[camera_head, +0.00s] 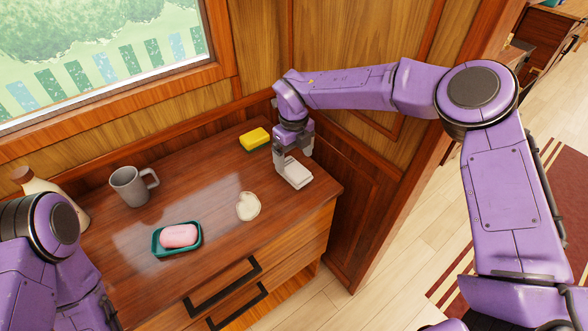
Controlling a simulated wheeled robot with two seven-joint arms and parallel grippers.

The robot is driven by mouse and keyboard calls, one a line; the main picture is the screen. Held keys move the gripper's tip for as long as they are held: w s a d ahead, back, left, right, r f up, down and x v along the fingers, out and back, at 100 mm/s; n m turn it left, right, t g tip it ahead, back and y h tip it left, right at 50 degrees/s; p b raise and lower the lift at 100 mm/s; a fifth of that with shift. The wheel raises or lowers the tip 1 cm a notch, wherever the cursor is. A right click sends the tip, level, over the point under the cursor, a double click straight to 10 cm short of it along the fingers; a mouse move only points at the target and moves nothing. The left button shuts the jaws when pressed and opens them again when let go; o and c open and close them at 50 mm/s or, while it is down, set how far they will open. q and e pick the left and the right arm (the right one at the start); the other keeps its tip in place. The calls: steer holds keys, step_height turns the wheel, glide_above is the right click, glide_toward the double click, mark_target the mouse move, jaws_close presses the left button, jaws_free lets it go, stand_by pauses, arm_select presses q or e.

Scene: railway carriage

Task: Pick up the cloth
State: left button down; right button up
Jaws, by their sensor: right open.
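The cloth (296,175) is a small white folded pad lying near the right end of the wooden cabinet top (215,175). My right gripper (294,161) points down at it from behind and above. Its jaws are open, with one finger at the cloth's left side and the other near its back right corner. I cannot tell whether the fingers touch the cloth. Part of its back edge is hidden by the gripper. My left arm comes in at the lower left, and its gripper is not visible.
A yellow sponge (255,139) lies behind and left of the cloth. A pale round item (248,207), a pink soap (179,236) in a teal dish (160,250), a grey mug (130,187) and a bottle (45,188) stand further left. A wood-panelled wall (363,185) is close on the right.

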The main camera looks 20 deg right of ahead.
mark_target(294, 168)
step_height(294, 168, down, 5)
steer(key=shift+d+r+p, duration=0.1)
steer(key=shift+r+p, duration=0.1)
steer(key=shift+p, duration=0.6)
steer(key=shift+f, duration=0.4)
steer(key=c, duration=1.1)
steer(key=shift+o, duration=0.2)
steer(key=shift+r, duration=0.1)
steer(key=shift+r, duration=0.55)
steer(key=s+a+r+b, duration=0.3)
steer(key=s+r+b, duration=0.2)
steer(key=s+r, duration=0.6)
steer(key=s, duration=0.2)
steer(key=shift+s+r, duration=0.4)
